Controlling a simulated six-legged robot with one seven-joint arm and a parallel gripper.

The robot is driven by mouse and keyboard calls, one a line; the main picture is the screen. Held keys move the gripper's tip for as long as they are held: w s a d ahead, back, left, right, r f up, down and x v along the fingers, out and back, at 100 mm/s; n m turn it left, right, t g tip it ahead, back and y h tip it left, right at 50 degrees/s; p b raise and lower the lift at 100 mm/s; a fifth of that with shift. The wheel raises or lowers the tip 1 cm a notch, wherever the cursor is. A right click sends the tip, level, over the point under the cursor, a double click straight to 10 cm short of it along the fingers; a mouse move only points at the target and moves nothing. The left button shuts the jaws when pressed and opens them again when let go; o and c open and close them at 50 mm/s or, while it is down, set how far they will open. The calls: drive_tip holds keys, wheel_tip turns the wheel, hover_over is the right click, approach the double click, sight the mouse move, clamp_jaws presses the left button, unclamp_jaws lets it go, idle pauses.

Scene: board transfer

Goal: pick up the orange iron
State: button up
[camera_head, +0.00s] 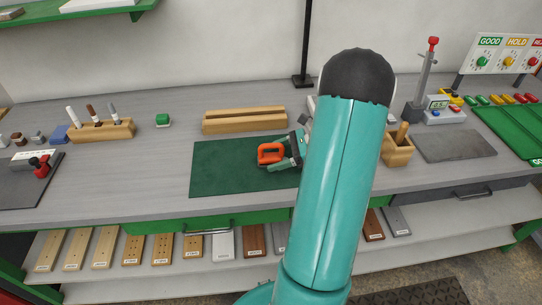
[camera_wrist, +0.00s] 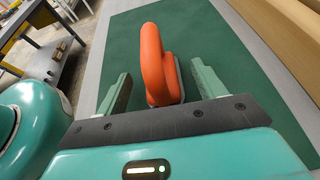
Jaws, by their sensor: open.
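The orange iron (camera_head: 270,154) stands on the dark green mat (camera_head: 225,172) in the middle of the workbench. In the head view my arm hides part of the mat's right side. In the wrist view the orange handle of the iron (camera_wrist: 153,62) rises between the two fingers of my gripper (camera_wrist: 160,88). The fingers are apart, one on each side of the iron, with a gap visible on both sides. The iron's lower part is mostly hidden by the handle and the gripper. My gripper (camera_head: 292,150) also shows beside the iron in the head view.
A long wooden block (camera_head: 244,121) lies behind the mat. A wooden box (camera_head: 397,152) and grey mat (camera_head: 455,146) lie right of my arm. A black post (camera_head: 302,60) rises behind.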

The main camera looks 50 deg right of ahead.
drive_tip(key=shift+x, duration=0.9)
drive_tip(key=c, duration=1.3)
drive_tip(key=shift+d+r, duration=0.1)
drive_tip(key=shift+r, duration=0.05)
